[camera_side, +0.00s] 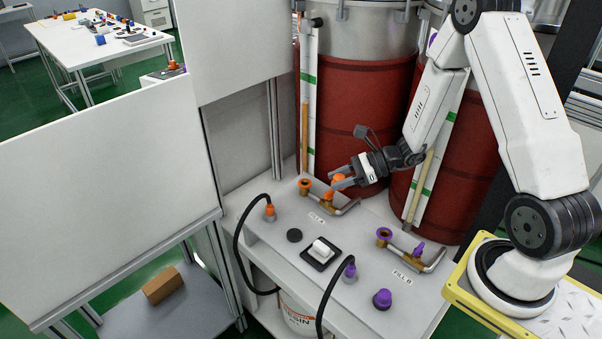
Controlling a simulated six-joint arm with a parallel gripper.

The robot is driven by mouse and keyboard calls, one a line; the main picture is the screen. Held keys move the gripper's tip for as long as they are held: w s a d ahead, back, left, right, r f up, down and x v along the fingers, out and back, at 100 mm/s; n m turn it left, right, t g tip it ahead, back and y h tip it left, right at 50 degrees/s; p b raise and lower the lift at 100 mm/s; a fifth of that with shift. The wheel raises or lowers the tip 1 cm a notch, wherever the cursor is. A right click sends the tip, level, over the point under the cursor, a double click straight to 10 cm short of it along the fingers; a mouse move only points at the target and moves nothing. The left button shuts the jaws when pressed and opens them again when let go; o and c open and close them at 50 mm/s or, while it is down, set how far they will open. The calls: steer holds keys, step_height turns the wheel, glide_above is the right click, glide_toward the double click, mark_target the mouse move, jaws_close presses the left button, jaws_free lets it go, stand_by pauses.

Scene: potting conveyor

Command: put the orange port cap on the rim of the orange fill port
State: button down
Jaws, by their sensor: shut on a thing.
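My gripper (338,180) is above the back part of the grey bench, pointing left. It is shut on the orange port cap (339,177), which the fingers partly cover. The orange fill port (305,185) stands to the left of the gripper, with its ring-shaped rim facing up and nothing on it. The held cap is apart from the port. An orange valve handle (328,195) is just below the gripper; the gap between it and the gripper is hard to judge.
Black hoses (238,250) arch up in front. A black tray (321,254) holds a white item. Red drums (350,120) stand behind.

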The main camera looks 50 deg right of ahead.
steer(key=shift+m+t+h, duration=0.4)
steer(key=shift+m, duration=0.2)
steer(key=w+d+f, duration=0.1)
steer(key=w+f, duration=0.1)
steer(key=w, duration=0.3)
steer(key=w+d+f, duration=0.2)
steer(key=w+f, duration=0.1)
steer(key=w, duration=0.2)
steer(key=w+d+f, duration=0.2)
steer(key=w, duration=0.3)
steer(key=shift+f, duration=0.4)
steer(key=shift+w+f, duration=0.2)
steer(key=shift+w+f, duration=0.3)
steer(key=shift+f, duration=1.5)
steer(key=shift+f, duration=0.15)
